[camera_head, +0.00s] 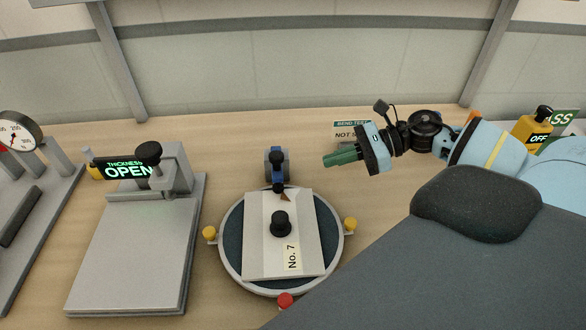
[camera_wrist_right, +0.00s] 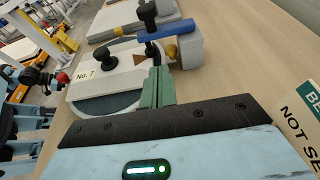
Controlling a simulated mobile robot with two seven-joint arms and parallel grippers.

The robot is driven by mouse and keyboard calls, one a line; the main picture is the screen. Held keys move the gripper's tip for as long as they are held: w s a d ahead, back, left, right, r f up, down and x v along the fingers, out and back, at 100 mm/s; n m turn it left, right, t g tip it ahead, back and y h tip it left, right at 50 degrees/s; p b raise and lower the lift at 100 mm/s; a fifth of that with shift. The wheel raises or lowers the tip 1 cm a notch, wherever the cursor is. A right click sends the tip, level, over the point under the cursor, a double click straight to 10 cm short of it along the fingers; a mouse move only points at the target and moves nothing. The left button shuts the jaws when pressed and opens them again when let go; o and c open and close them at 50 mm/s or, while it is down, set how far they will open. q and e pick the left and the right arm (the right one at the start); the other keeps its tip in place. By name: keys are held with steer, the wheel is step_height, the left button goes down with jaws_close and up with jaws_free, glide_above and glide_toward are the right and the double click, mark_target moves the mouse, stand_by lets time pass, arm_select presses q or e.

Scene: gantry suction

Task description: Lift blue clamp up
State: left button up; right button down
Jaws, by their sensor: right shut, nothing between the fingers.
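The blue clamp (camera_head: 277,165) stands at the back edge of the round turntable, with a dark knob on it, near the top edge of the white plate marked No. 7 (camera_head: 305,225). In the right wrist view the clamp shows as a blue bar (camera_wrist_right: 166,31) beyond the fingertips. My right gripper (camera_head: 326,160) is to the right of the clamp, apart from it, with its green fingers shut and empty. The fingers also show in the right wrist view (camera_wrist_right: 158,72). My left gripper is not in view.
The round turntable (camera_head: 227,262) has yellow knobs and a red knob at its rim. A thickness gauge reading OPEN (camera_head: 130,169) stands at left. A bend test sign (camera_head: 352,126) stands behind my right gripper. Bare wood lies between clamp and gripper.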

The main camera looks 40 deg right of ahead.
mark_target(277, 163)
steer(key=shift+w, duration=0.1)
steer(key=shift+w+a+f, duration=0.25)
steer(key=shift+w+a, duration=0.05)
steer(key=shift+a, duration=0.25)
steer(key=x, duration=0.7)
steer(key=shift+w, duration=0.1)
steer(key=shift+w+a+f+p, duration=0.3)
steer(key=shift+w+a, duration=0.05)
steer(key=shift+a, duration=0.25)
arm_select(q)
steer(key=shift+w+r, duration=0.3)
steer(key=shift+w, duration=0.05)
